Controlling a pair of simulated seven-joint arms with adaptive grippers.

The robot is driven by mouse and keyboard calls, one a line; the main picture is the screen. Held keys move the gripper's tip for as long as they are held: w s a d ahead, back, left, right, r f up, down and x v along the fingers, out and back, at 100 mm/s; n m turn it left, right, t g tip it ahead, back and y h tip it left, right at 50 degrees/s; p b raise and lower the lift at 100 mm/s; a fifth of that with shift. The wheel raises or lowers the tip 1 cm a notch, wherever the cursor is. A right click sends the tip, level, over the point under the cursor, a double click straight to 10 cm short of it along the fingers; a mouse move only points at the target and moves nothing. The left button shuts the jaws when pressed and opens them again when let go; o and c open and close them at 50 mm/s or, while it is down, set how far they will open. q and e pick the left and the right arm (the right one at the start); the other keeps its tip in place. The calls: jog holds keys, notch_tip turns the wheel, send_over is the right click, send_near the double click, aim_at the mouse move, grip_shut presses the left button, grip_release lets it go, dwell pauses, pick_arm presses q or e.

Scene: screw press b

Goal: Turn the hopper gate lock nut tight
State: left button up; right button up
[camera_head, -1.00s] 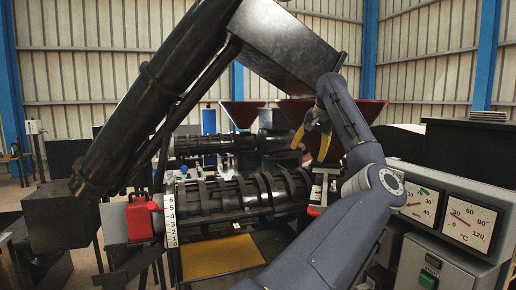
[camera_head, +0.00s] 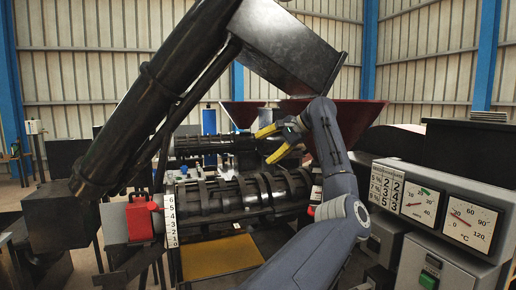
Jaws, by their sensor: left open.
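My left gripper (camera_head: 268,144) is open, with two yellow fingers apart and pointing left. It is held above the ribbed barrel of the press (camera_head: 235,195), in front of the dark red hopper (camera_head: 345,115). I see nothing between its fingers. A second dark red hopper (camera_head: 240,112) stands to its left, farther back. I cannot make out the hopper gate lock nut; it may be hidden or too small to tell. My right gripper is not in view.
A control panel with dials (camera_head: 469,224) and a number board (camera_head: 386,188) stands at right. A red part (camera_head: 140,217) beside a number scale (camera_head: 171,220) is at left. A large black pipe (camera_head: 165,95) slants across the upper left. A yellow plate (camera_head: 220,256) lies low in front.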

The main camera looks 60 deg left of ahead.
pick_arm(q)
jog(key=shift+s+a+r+g, duration=0.2)
jog(key=shift+s+a+g, duration=0.15)
jog(key=shift+s, duration=0.2)
dwell(0.9)
